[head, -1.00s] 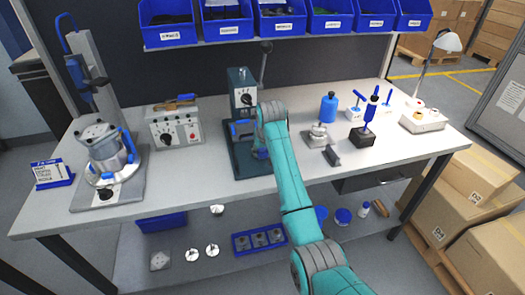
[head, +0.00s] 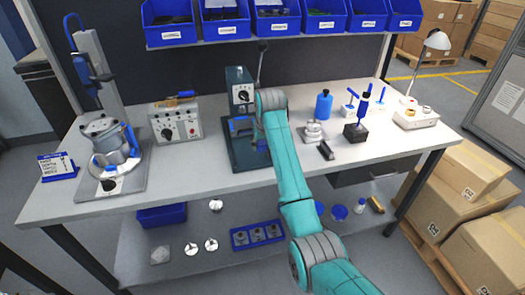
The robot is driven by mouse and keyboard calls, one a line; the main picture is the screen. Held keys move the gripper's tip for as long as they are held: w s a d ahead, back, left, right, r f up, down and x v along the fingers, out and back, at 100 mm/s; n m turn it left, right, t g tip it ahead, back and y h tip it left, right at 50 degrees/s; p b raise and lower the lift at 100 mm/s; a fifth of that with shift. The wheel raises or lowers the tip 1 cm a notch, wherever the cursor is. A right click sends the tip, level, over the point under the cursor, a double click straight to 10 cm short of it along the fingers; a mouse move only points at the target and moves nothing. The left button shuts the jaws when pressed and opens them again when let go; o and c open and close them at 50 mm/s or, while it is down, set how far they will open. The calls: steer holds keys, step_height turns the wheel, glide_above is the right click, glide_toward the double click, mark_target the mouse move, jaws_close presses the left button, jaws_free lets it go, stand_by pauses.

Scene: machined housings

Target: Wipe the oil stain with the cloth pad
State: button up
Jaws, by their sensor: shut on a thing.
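I cannot make out the cloth pad. No oil stain can be picked out on the grey benchtop; part of the top and of the machine's base is covered by my arm.
Left of the arm stand a control box (head: 177,122) and a clamped metal housing (head: 106,142). To the right are a blue bottle (head: 324,106), a metal fitting (head: 313,132), a dark block (head: 326,150) and a blue-handled tool (head: 361,118). Blue bins hang above. The front right benchtop is clear.

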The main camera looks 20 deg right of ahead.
steer(key=shift+r, duration=2.1)
